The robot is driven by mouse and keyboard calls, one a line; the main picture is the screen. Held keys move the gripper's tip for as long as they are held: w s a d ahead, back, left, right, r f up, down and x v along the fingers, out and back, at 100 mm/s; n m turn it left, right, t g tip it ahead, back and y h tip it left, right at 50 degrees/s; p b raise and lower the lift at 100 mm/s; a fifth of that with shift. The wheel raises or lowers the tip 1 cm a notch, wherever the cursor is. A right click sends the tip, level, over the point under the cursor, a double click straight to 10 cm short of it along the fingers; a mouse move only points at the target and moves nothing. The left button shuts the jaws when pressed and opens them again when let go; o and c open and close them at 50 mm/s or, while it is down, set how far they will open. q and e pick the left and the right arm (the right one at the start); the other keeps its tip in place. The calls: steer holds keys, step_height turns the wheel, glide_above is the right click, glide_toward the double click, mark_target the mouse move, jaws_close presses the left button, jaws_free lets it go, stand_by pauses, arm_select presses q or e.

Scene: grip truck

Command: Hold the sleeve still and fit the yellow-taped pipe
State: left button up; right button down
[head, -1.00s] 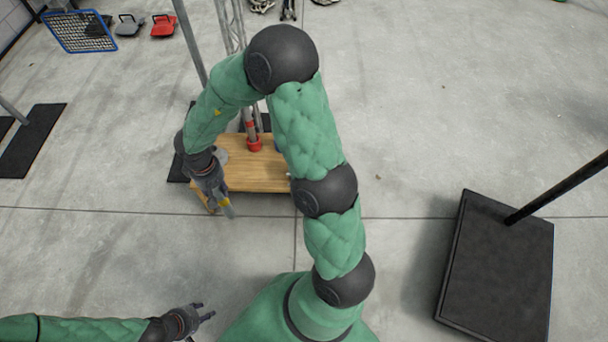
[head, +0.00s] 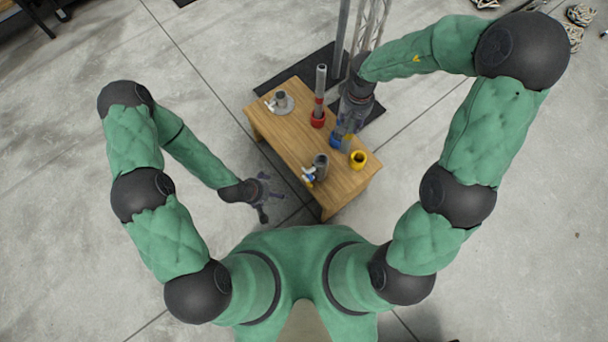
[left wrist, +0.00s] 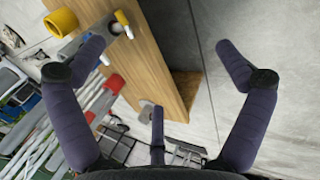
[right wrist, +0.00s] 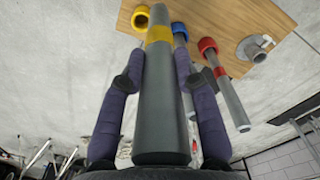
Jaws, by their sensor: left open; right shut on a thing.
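My right gripper (right wrist: 160,85) is shut on a grey pipe (right wrist: 160,115) with a yellow tape band (right wrist: 159,34), its far end over the table. In the head view the right gripper (head: 350,118) is above the table's right side, and the pipe is mostly hidden. An upright grey tube (head: 321,163), apparently the sleeve, stands near the table's front edge with a white and blue handle (head: 309,174). My left gripper (head: 262,195) is open and empty, off the table's front left side; its spread fingers also show in the left wrist view (left wrist: 160,72).
The wooden table (head: 285,135) carries a yellow ring holder (head: 358,158), a blue holder (head: 335,141), a red holder (head: 317,120) with a red-taped pipe (head: 320,88), and a round metal flange (head: 280,102). Black mats lie behind. Floor left of the table is clear.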

arm_select(q)
steer(key=w+d+f+n+t+h+p, duration=0.1)
steer(key=w+d+f+n+t+h, duration=0.2)
steer(key=n, duration=0.5)
steer(key=n+t+h+p, duration=0.2)
steer(key=n+t, duration=0.2)
steer(key=n, duration=0.7)
glide_toward(314, 167)
steer(key=f, duration=0.1)
steer(key=b+x, duration=0.4)
steer(key=x, duration=0.8)
steer(key=shift+w, duration=0.25)
arm_select(e)
steer(key=shift+d+f, duration=0.2)
arm_select(q)
steer(key=c, duration=1.7)
steer(key=shift+o, duration=0.2)
arm_select(e)
steer(key=a, duration=0.8)
steer(key=shift+f, duration=1.75)
